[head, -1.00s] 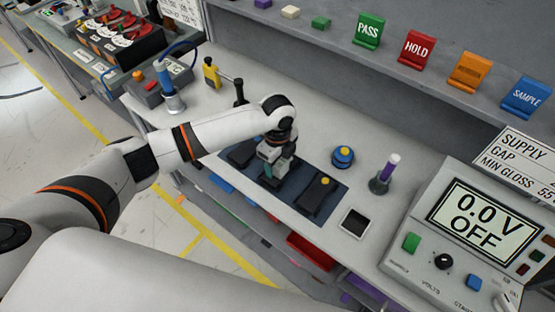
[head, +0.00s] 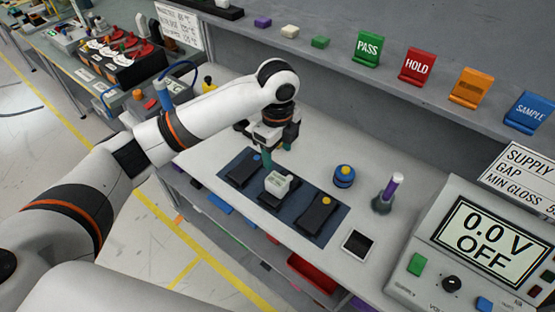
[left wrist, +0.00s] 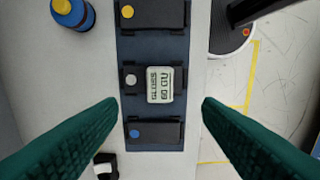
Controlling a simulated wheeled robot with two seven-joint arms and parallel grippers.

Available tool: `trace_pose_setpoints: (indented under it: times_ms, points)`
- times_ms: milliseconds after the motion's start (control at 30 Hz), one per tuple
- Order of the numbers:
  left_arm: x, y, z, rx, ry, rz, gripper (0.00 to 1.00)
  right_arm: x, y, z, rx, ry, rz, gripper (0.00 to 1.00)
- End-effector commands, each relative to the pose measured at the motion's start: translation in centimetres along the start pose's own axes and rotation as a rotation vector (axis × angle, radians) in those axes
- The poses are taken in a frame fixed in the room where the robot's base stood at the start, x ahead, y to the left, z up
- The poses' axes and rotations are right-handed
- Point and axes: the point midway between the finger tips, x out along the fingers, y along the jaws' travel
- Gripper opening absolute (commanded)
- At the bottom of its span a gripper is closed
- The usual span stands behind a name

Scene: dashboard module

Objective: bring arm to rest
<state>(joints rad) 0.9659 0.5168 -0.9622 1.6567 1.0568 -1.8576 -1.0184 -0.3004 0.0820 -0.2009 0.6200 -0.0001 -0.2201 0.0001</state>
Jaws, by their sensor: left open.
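My left gripper (head: 279,146) is open and empty above the far side of the dark blue mat (head: 223,182) in the head view. In the left wrist view its two green fingers (left wrist: 160,112) stand wide apart, with nothing between them. Below lies a small pale meter (left wrist: 160,85) reading "60 GU", resting on the middle black panel of the mat. The same meter (head: 279,183) shows in the head view, apart from the fingers. Black panels with a blue dot (head: 243,169) and a yellow dot (head: 316,213) lie on either side of it. My right gripper is not in view.
A supply unit (head: 480,240) reads "0.0 V OFF". A shelf with PASS (head: 368,49), HOLD and SAMPLE stands runs behind.

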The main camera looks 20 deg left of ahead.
Motion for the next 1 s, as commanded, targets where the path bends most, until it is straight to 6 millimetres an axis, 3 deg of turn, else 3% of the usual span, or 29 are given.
trace_pose_setpoints:
  times_ms: [567,767,900,1000]
  points:
    - [0.1,-0.1,0.3,-0.004,-0.005,0.002,0.60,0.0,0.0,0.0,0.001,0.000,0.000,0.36]
    - [3.7,-2.0,4.1,-0.098,-0.076,0.044,0.60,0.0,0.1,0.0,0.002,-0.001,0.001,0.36]
    - [6.7,-4.6,7.8,-0.282,-0.175,0.104,0.60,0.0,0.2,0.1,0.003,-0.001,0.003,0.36]
    - [8.2,-6.7,9.5,-0.454,-0.244,0.140,0.60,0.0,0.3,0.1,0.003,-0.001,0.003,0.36]
